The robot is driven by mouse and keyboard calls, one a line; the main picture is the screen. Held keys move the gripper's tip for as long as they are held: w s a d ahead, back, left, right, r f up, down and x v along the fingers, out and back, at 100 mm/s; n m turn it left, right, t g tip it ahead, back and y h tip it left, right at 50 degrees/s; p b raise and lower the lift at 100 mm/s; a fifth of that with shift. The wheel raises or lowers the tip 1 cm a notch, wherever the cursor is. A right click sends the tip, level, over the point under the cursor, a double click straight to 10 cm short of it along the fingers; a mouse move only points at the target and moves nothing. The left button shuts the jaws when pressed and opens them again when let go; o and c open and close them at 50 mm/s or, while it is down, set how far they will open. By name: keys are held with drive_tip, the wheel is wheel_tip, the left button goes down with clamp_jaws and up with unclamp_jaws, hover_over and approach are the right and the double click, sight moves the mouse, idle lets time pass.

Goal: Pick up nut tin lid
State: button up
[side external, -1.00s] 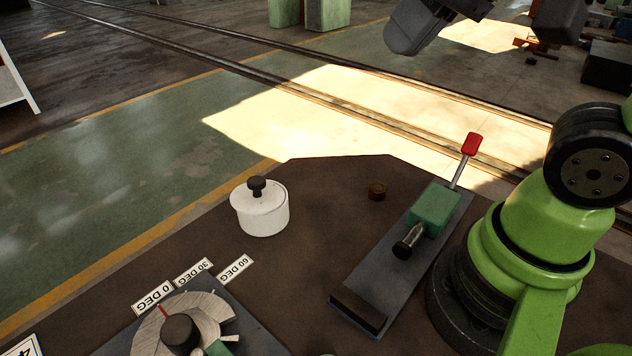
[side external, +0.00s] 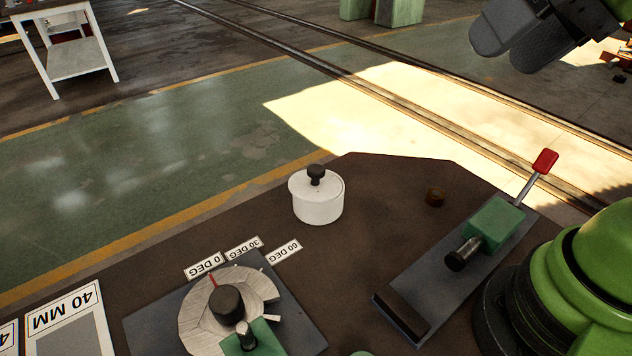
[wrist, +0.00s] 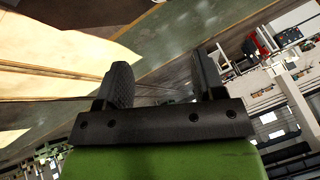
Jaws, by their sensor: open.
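The nut tin lid (side external: 331,183) is white with a black knob and sits on the round white tin (side external: 319,208), upright near the far edge of the brown bench. My gripper (side external: 508,48) is high at the upper right of the side external view, well away from the lid. Its two dark fingers also show in the wrist view (wrist: 164,78), spread apart with nothing between them. The wrist view looks out over the floor and the hall, and the tin and lid are not in it.
A green clamp block (side external: 494,224) with a red-tipped lever (side external: 545,161) stands right of the tin. The bending dial (side external: 228,305) with angle labels is in front. The bench around the tin is clear.

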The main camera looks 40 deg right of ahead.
drive_tip(key=w+a+f+n+g, duration=0.1)
drive_tip(key=w+g, duration=0.1)
drive_tip(key=w, duration=0.7)
drive_tip(key=n+g, duration=0.3)
approach(318, 166)
drive_tip(key=shift+g+h, duration=0.3)
drive_tip(key=shift+g, duration=0.4)
drive_tip(key=f, duration=0.1)
drive_tip(key=a+f, duration=0.1)
drive_tip(key=f, duration=0.3)
drive_tip(key=shift+w+a, duration=0.2)
drive_tip(key=shift+a, duration=0.15)
drive_tip(key=f, duration=0.5)
drive_tip(key=shift+w+a+f, duration=0.2)
drive_tip(key=shift+a+f, duration=0.05)
drive_tip(key=shift+a, duration=0.1)
drive_tip(key=c, duration=1.1)
wheel_tip(318, 166, up, 9)
drive_tip(key=shift+f, duration=0.15)
drive_tip(key=shift+d+f+t+h, duration=0.3)
drive_tip(key=shift+f+h, duration=0.4)
drive_tip(key=shift+f, duration=3.25)
